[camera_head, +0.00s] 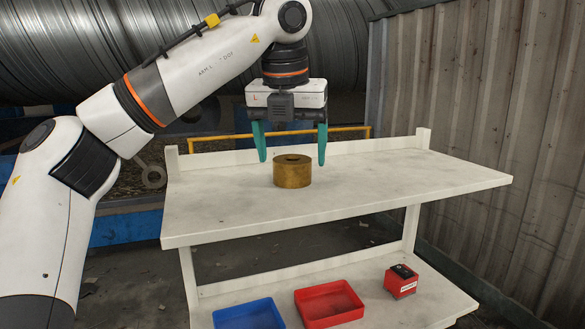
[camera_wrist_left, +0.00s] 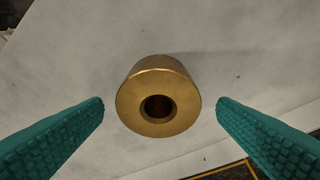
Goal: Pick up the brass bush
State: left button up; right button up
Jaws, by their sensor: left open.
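The brass bush (camera_head: 293,172) is a short, thick gold-coloured ring standing upright on the white upper shelf (camera_head: 420,180). My left gripper (camera_head: 292,160) points down above the bush, with its two teal fingers wide open and nothing between the tips that touches them. In the left wrist view the bush (camera_wrist_left: 158,85) sits between the open fingers (camera_wrist_left: 160,103), with its round top and dark central hole facing the camera. There is clear space between the bush and each finger. My right gripper does not show.
On the lower shelf are a blue tray (camera_head: 270,303), a red tray (camera_head: 359,291) and a small red box (camera_head: 401,283). A yellow rail (camera_head: 230,136) and raised back lip run behind the upper shelf. The upper shelf is otherwise bare.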

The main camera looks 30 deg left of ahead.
pick_arm(q)
jog(key=shift+p+x, duration=0.3)
jog(key=shift+x, duration=1.05)
jog(key=c, duration=1.2)
